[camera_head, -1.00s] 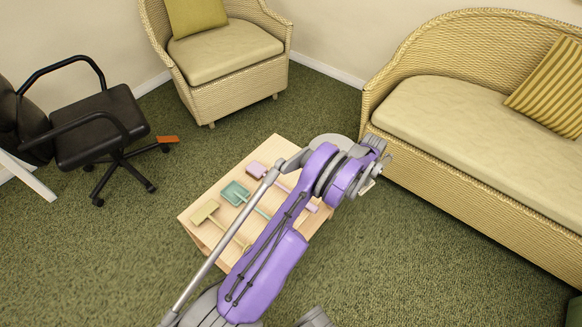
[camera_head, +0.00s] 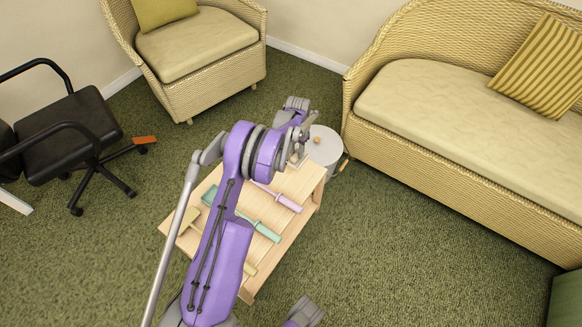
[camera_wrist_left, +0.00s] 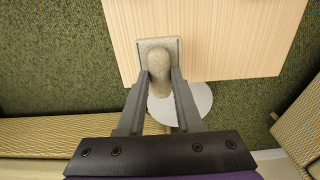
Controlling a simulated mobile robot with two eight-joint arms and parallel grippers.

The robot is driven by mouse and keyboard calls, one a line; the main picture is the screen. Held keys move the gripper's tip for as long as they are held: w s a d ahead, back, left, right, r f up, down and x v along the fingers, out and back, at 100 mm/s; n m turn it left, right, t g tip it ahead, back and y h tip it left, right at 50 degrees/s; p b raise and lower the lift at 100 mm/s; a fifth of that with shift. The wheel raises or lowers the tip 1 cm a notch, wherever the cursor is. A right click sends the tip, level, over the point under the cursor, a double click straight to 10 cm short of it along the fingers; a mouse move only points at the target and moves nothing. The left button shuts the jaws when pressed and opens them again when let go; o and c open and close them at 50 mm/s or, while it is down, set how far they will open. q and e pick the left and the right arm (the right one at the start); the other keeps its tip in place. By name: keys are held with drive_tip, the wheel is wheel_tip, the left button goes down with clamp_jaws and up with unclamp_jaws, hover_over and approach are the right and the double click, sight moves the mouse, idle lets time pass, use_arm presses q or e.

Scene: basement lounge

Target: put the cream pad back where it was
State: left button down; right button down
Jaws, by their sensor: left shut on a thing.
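My left gripper (camera_head: 299,150) is above the far end of the low wooden table, beside a round pale stool. In the left wrist view its fingers (camera_wrist_left: 162,78) are shut on the cream pad (camera_wrist_left: 160,43), a beige-grey block with a rounded grip. The pad appears over the table's edge in that view, with the stool's pale disc below. In the head view the pad is mostly hidden by the gripper, and I cannot tell whether it touches the table. My right gripper is not in view.
The wooden table (camera_head: 292,232) bears a pink-handled tool (camera_head: 280,197), a teal tool (camera_head: 262,229) and an olive tool (camera_head: 189,217), partly behind my arm. The round stool (camera_head: 326,148) stands between table and wicker sofa (camera_head: 450,110). A wicker armchair (camera_head: 200,50) and black office chair (camera_head: 68,128) stand left.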

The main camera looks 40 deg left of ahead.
use_arm(q)
wheel_tip(320, 180, down, 8)
drive_tip(key=shift+f+b, duration=0.2)
drive_tip(key=shift+b, duration=0.35)
drive_tip(key=c, duration=0.6)
unclamp_jaws()
drive_tip(key=shift+f, duration=0.1)
